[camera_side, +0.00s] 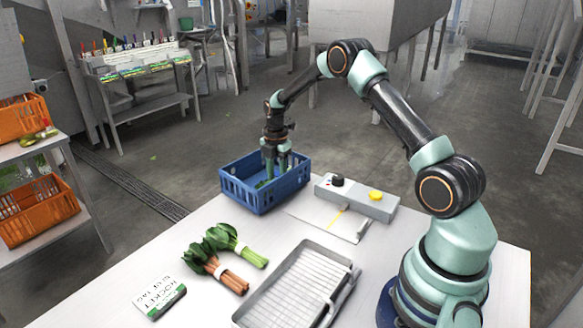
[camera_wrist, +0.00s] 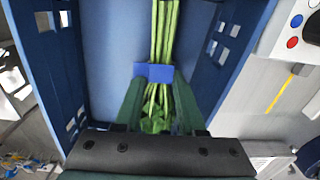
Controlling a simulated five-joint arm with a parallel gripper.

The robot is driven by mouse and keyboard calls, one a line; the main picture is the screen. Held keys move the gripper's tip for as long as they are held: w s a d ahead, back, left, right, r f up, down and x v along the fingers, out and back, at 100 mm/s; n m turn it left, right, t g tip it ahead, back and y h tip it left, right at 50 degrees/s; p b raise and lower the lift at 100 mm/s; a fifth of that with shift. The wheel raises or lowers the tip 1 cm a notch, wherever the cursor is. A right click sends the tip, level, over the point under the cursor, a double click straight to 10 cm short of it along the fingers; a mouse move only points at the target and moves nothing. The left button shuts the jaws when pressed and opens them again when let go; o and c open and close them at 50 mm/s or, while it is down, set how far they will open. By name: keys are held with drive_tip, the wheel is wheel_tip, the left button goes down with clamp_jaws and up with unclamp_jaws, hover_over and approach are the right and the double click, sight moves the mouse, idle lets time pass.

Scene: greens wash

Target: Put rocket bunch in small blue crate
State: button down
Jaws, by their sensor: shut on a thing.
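The small blue crate (camera_side: 268,201) stands at the back left of the table, and its walls frame the wrist view (camera_wrist: 60,60). My gripper (camera_side: 275,170) is down inside the crate. In the wrist view its fingers (camera_wrist: 158,98) are shut on the rocket bunch (camera_wrist: 163,35), which has green stems and a blue band. Its leaves lie between and below the fingers, partly hidden. In the side view only a bit of green shows behind the crate wall. I cannot tell whether the bunch touches the floor.
Two white-banded bunches, one green-stemmed (camera_side: 250,257) and one red-stemmed (camera_side: 232,281), lie in front of the crate.

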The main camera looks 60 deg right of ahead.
drive_tip(key=shift+f, duration=0.1)
drive_tip(key=c, duration=0.5)
unclamp_jaws()
drive_tip(key=s+a+r+m+t, duration=0.1)
drive_tip(key=s+a+r+m, duration=0.15)
drive_tip(key=r, duration=0.75)
drive_tip(key=s+a+r+m+t, duration=0.15)
drive_tip(key=a+r, duration=0.25)
drive_tip(key=r, duration=0.6)
drive_tip(key=s+a+r+m+t, duration=0.3)
drive_tip(key=s+a+m, duration=0.9)
drive_tip(key=s+m, duration=0.2)
drive_tip(key=shift+s+a, duration=0.15)
drive_tip(key=shift+s, duration=0.7)
